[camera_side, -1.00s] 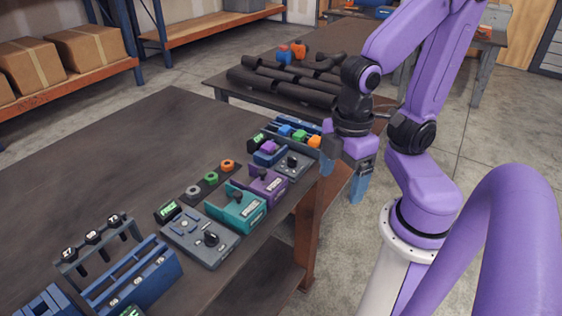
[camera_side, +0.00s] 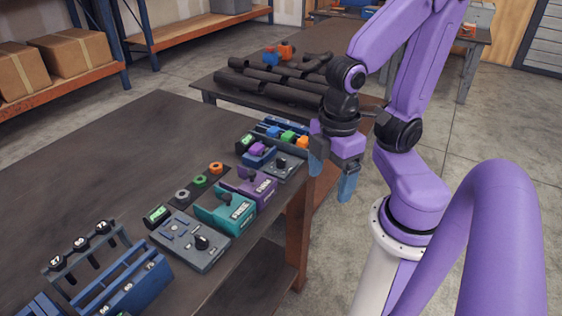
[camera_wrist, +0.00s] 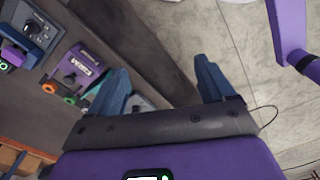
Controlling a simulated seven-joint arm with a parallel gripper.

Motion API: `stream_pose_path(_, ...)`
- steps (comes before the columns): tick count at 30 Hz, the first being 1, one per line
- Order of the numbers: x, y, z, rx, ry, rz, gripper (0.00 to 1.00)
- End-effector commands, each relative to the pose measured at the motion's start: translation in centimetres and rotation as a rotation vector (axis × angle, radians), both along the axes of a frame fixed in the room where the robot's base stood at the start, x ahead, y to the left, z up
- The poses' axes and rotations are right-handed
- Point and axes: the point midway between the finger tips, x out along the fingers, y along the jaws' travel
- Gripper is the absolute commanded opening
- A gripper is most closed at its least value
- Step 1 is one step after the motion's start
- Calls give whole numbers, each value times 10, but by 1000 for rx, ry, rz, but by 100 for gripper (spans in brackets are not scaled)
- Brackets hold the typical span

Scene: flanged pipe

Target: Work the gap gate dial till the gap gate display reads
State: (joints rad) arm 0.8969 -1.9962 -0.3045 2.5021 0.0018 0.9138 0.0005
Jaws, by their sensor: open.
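Two grey dial panels stand along the table's right edge in the side view. The nearer has a black dial (camera_side: 200,243) and a small green-lit display (camera_side: 157,214). The farther has a dark dial (camera_side: 281,165), with another lit display (camera_side: 245,142) behind it. I cannot tell which belongs to the gap gate; the readings are too small to read. My gripper (camera_side: 332,176) is open and empty, just off the table edge, right of the farther panel. In the wrist view its blue fingers (camera_wrist: 160,78) are spread apart, and a dial (camera_wrist: 33,29) shows at top left.
A teal block (camera_side: 228,210) and a purple block (camera_side: 250,186) stand between the panels. Blue racks (camera_side: 122,282) occupy the near table end. Dark pipes (camera_side: 265,88) lie on the table behind. The left tabletop is clear.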

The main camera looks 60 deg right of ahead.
Motion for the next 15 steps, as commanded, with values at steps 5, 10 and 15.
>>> stream_pose_path(5, 9, 0, 1, -1, 1, -37, 38)
stream_pose_path(10, 43, -3, 5, -5, 2, -172, 38)
stream_pose_path(15, 85, -15, 10, -8, 5, -340, 38)
